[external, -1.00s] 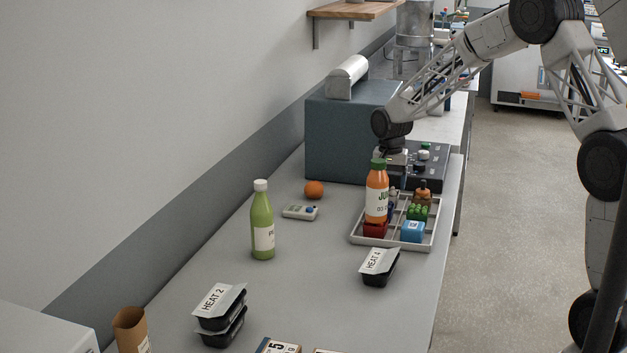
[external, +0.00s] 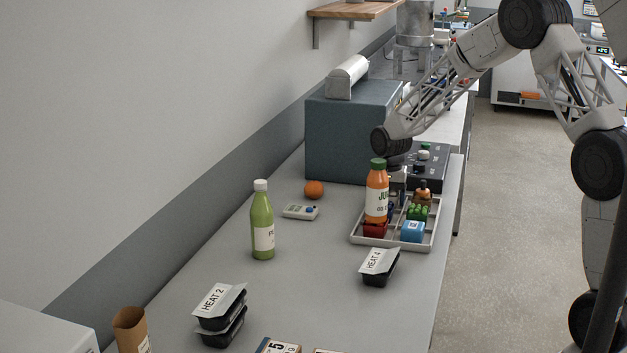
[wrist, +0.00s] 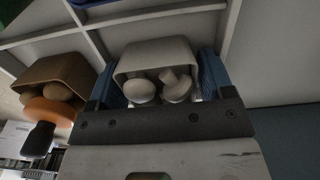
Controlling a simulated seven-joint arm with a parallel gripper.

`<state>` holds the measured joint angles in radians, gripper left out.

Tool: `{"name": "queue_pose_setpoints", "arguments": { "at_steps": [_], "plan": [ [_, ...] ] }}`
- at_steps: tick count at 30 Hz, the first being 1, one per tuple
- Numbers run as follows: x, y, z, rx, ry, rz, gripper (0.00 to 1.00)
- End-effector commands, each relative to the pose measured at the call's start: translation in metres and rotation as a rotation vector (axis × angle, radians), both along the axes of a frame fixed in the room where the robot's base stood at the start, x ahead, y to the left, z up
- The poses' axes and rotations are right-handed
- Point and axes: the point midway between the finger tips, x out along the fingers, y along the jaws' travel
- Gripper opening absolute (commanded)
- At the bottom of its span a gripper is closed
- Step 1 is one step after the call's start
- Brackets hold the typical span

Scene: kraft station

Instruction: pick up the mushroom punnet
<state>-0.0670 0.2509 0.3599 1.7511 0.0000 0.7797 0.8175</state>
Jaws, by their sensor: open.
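In the wrist view the mushroom punnet (wrist: 158,52), a pale grey-beige box with white mushrooms in its opening, sits in a compartment of the divided tray (wrist: 165,10). My gripper (wrist: 160,80) is open, with one blue finger on each side of the punnet; I cannot tell whether they touch it. In the external view my gripper (external: 398,184) reaches down into the pale tray (external: 392,244), partly behind the orange juice bottle (external: 376,195). The punnet cannot be made out there.
In the wrist view a brown punnet (wrist: 58,70) stands left of the mushroom punnet. The tray also holds a red item (external: 374,230), a blue box (external: 412,231) and a green item (external: 417,212). A blue-grey box (external: 345,135) stands behind.

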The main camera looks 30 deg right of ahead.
Motion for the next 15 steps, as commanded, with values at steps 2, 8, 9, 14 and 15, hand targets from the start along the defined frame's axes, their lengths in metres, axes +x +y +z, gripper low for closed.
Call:
{"name": "queue_pose_setpoints", "arguments": {
  "at_steps": [2,8,9,14,15],
  "plan": [
    [0.0,0.0,0.0002,0.0,0.0,0.0,0.74],
    [0.0,0.0,0.0003,0.0,0.0,0.0,0.74],
    [0.0,0.0,0.0004,0.0,0.0,0.0,0.74],
    [0.0,0.0,0.0004,0.0,0.0,0.0,0.56],
    [0.0,0.0,0.0004,0.0,0.0,0.0,0.5]
  ]
}}
